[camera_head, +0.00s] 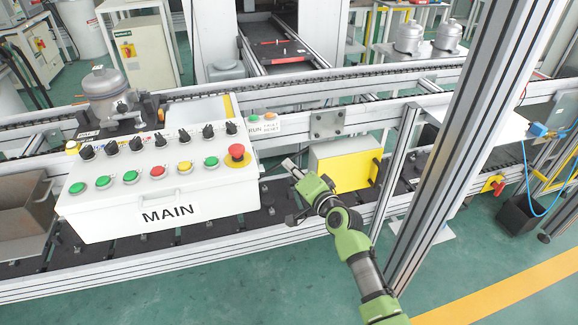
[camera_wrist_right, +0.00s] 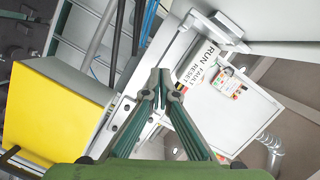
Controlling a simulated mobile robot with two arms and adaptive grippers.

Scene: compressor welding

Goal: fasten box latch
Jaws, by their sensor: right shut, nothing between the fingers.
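The white MAIN control box (camera_head: 110,220) rests on the rail line at the left of the head view, with buttons and knobs on its sloped top. I cannot make out a latch on it for certain. My right gripper (camera_head: 290,192) is just right of the box, apart from its right side. In the wrist view, the right gripper (camera_wrist_right: 161,88) has its fingertips together with nothing between them. A white panel (camera_wrist_right: 235,125) lies beyond the fingertips, and the RUN/FAULT/RESET label (camera_wrist_right: 200,65) is just above them to the right. My left gripper is not in view.
A yellow-fronted box (camera_head: 345,172) stands right of my right gripper; its yellow face also shows in the wrist view (camera_wrist_right: 45,115). An aluminium post (camera_head: 440,170) rises right of my arm. A metal compressor (camera_head: 107,95) stands behind the control box. Green floor (camera_head: 270,290) is clear in front.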

